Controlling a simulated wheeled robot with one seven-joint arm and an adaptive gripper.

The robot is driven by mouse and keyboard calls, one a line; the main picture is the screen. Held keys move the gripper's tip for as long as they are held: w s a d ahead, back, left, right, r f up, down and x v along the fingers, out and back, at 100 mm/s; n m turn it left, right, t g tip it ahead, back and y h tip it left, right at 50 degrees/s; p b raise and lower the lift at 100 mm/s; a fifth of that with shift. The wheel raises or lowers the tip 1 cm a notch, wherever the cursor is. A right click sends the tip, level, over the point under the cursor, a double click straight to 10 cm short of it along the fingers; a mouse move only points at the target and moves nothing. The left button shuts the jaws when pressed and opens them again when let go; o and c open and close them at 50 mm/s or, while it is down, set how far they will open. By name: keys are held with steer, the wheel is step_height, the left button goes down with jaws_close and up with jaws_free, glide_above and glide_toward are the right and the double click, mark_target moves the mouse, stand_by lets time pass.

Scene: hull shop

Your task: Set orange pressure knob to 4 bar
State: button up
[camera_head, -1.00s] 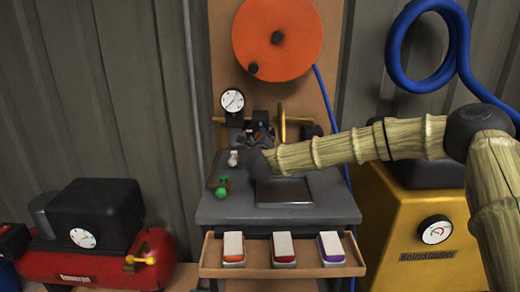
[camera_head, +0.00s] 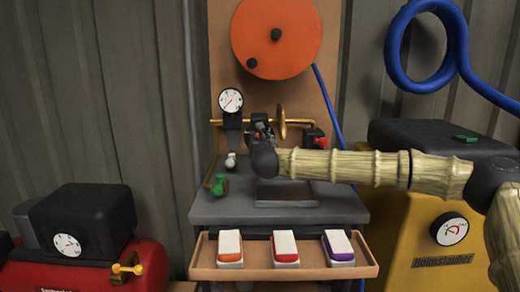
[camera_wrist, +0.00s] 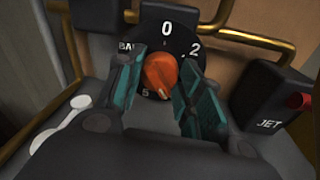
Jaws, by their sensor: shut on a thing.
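The orange pressure knob (camera_wrist: 160,77) sits in the middle of a black dial (camera_wrist: 167,27) in the wrist view. I cannot tell which number the knob points to. My gripper (camera_wrist: 161,66) is shut on the knob, with a teal finger on each side. In the head view my gripper (camera_head: 262,133) is at the panel and hides the knob. A round white gauge (camera_head: 231,100) stands to its left.
A black box marked JET (camera_wrist: 269,95) with a red button is right of the dial, and brass pipes (camera_wrist: 270,42) run around it. Below are a grey bench (camera_head: 225,208) and a wooden tray (camera_head: 205,262) with three blocks. A yellow machine (camera_head: 400,235) stands right.

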steer(key=shift+m+b, duration=0.5)
steer(key=shift+m, duration=0.1)
steer(key=o, duration=1)
steer(key=shift+d, duration=0.1)
steer(key=s, duration=0.8)
steer(key=s+d, duration=0.1)
steer(key=s, duration=0.3)
steer(key=shift+r, duration=0.25)
